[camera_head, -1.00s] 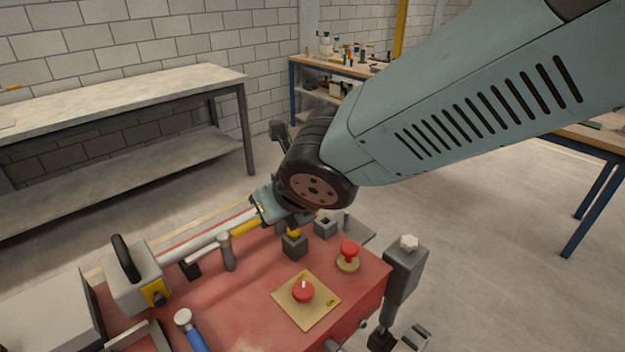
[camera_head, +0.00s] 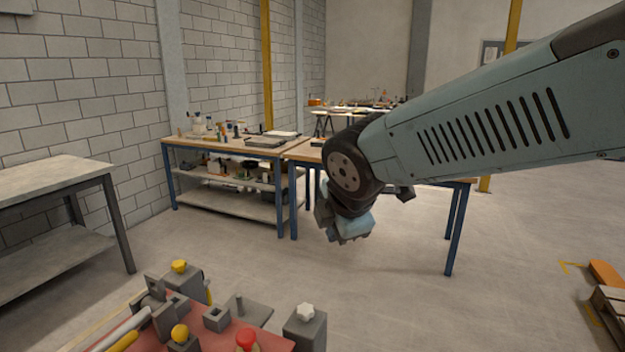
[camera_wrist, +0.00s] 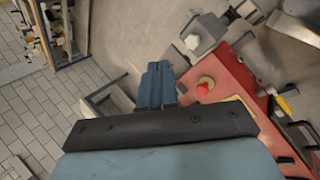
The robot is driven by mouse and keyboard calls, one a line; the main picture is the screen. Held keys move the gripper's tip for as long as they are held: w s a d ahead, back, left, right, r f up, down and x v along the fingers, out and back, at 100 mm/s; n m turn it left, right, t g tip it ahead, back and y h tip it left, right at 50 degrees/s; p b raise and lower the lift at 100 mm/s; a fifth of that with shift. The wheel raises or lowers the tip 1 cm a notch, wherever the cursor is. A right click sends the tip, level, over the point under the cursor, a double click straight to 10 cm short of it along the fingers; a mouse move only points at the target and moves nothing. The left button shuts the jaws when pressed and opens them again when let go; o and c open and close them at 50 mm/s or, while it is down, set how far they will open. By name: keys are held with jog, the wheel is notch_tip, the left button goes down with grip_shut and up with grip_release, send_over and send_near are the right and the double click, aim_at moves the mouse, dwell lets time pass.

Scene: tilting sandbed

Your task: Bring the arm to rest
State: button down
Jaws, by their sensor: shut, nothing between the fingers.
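My arm reaches in from the upper right in the head view, and its wrist end hangs in the air above the floor, in front of a blue-legged workbench. My gripper's fingers are hidden from the head camera behind the wrist. In the wrist view my gripper (camera_wrist: 155,84) shows as two blue fingers lying side by side, shut and empty. The red-topped body panel with a red knob shows beyond the fingers in that view, apart from them.
A grey-topped bench (camera_head: 50,185) stands at the left against the block wall. A wooden-topped bench (camera_head: 225,146) with bottles and tools stands behind the arm. A pallet (camera_head: 610,305) lies at the right edge. The floor (camera_head: 430,300) between is clear.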

jog(key=s+d+r+m, duration=0.1)
jog(key=s+d+m, duration=0.3)
jog(key=d+m, duration=0.5)
jog(key=s+d+r+m+g+h, duration=0.1)
jog(key=s+d+m, duration=0.3)
jog(key=d+m, duration=0.6)
jog(key=m, duration=0.3)
jog(key=shift+d+r, duration=0.15)
jog(key=shift+d, duration=0.05)
jog(key=shift+a, duration=0.15)
